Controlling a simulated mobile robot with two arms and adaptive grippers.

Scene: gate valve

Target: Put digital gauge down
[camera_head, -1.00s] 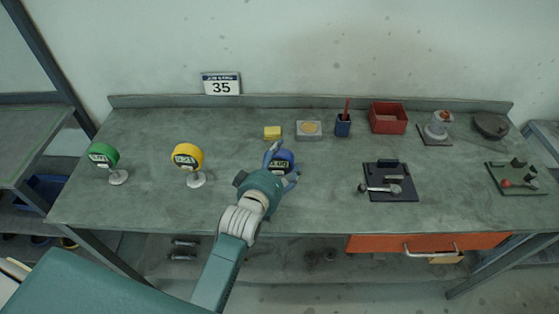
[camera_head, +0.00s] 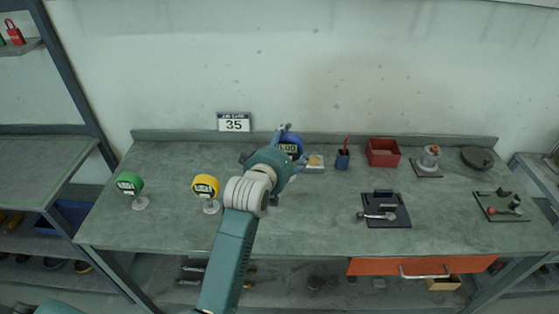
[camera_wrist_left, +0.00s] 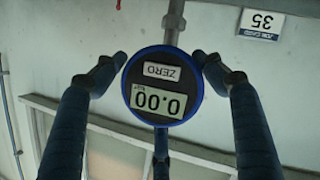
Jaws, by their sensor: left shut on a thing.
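A blue digital gauge (camera_head: 291,145) is held in my left gripper (camera_head: 287,145), above the back middle of the workbench. In the left wrist view the gauge (camera_wrist_left: 162,87) appears upside down, with a "0.00" display and a "ZERO" label. A yellow gauge (camera_head: 205,187) and a green gauge (camera_head: 130,184) stand upright on the left of the workbench (camera_head: 300,215). My right gripper is out of view.
Along the back are a tray with a round tan piece (camera_head: 315,161), a blue cup (camera_head: 342,160), a red bin (camera_head: 383,152) and a job card (camera_head: 234,122). A dark fixture plate (camera_head: 384,210) lies right of centre. The middle front of the bench is clear.

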